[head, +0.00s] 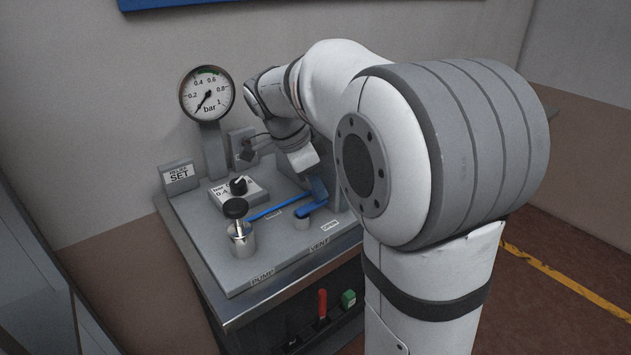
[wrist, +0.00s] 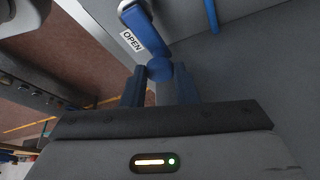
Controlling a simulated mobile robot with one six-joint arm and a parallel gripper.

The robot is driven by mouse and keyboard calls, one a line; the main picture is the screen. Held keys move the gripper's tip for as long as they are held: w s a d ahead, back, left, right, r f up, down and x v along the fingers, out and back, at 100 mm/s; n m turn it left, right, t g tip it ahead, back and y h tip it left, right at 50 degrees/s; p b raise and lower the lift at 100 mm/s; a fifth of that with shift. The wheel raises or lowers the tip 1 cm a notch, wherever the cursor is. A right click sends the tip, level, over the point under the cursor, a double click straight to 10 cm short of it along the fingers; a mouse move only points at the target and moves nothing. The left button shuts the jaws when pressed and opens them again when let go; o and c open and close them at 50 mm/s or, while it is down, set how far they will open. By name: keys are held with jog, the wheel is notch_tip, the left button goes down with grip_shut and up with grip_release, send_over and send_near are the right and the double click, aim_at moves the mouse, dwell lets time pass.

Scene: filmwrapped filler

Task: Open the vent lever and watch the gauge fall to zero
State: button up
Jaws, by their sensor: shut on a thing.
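The vent lever (head: 310,209) is a short blue lever on the grey panel, above the VENT label. In the wrist view, the vent lever (wrist: 149,36) runs beside the OPEN label, its round knob between my fingers. My gripper (wrist: 160,88) is shut on that knob; in the head view my gripper (head: 318,188) is partly hidden by my arm. The round pressure gauge (head: 207,93) stands at the back left. Its needle points lower left, at about the zero end of the bar scale.
A black-topped metal knob (head: 237,225) stands at the panel's front left. A selector box (head: 239,191) and a RELIEF SET sign (head: 179,175) are behind. My arm covers the panel's right side.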

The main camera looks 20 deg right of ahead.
dwell(0.3)
jog(key=o, duration=1)
jog(key=p+v, duration=0.1)
jog(key=v, duration=0.6)
jog(key=shift+a+r, duration=0.15)
jog(key=shift+r, duration=0.25)
jog(key=s+a+f+n+t+y+p, duration=0.1)
jog(key=s+n+p, duration=0.2)
jog(key=s+n, duration=0.3)
jog(key=s+f+n+t+y+p, duration=0.1)
jog(key=s+n+y+p, duration=0.1)
jog(key=s+n+p, duration=0.2)
jog(key=s+a+f+n+t+y+p, duration=0.1)
jog(key=s+n+p, duration=0.2)
jog(key=s+n, duration=0.5)
jog(key=shift+s+a+f+n+y+p, duration=0.3)
jog(key=shift+s+a+n+p, duration=0.05)
jog(key=shift+s+n+p, duration=0.1)
